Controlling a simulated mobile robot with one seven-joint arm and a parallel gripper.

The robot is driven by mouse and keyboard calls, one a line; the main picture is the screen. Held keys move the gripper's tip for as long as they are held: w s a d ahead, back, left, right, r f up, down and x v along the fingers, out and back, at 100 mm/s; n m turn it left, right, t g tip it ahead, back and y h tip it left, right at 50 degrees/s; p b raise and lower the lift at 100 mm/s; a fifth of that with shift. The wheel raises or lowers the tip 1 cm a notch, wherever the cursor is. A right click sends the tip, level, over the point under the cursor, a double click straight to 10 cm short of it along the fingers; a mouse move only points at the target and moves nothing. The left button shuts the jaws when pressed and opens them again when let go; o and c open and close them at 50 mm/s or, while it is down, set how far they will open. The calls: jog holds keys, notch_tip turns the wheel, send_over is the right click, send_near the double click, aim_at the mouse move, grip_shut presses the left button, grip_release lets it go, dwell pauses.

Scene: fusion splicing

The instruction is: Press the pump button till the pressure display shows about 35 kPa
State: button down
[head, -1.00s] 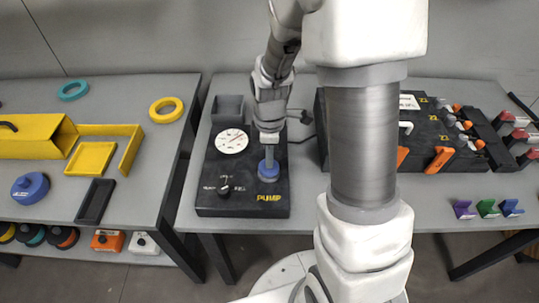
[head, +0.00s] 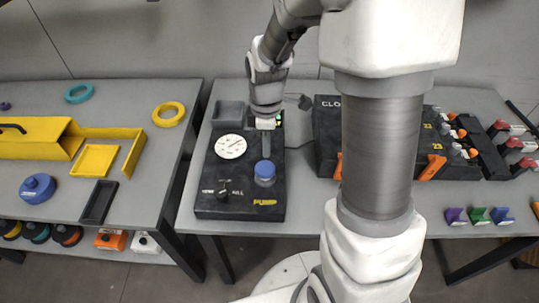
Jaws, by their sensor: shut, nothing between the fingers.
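The black pump unit (head: 210,203) lies on the middle table. Its round white pressure dial (head: 230,146) faces up at the upper left, but the needle reading is too small to tell. A small black selector knob (head: 223,188) sits at the unit's lower left.
A grey open box (head: 229,112) is at the unit's back left. A black panel with orange levers (head: 327,130) stands to the right, partly hidden by my arm. The left table holds a yellow tray (head: 95,160), yellow ring (head: 168,114) and blue round container (head: 37,188).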

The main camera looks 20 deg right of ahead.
notch_tip(320, 180, up, 6)
jog(key=shift+r+p, duration=0.25)
jog(key=shift+p, duration=0.05)
dwell(1.5)
jog(key=s+r+m+t, duration=0.5)
jog(key=s+r+m, duration=0.8)
jog(key=s+m, duration=0.1)
jog(key=shift+s+d+r+t, duration=0.3)
jog(key=shift+s+d+r, duration=0.1)
jog(key=shift+s, duration=0.2)
dwell(0.8)
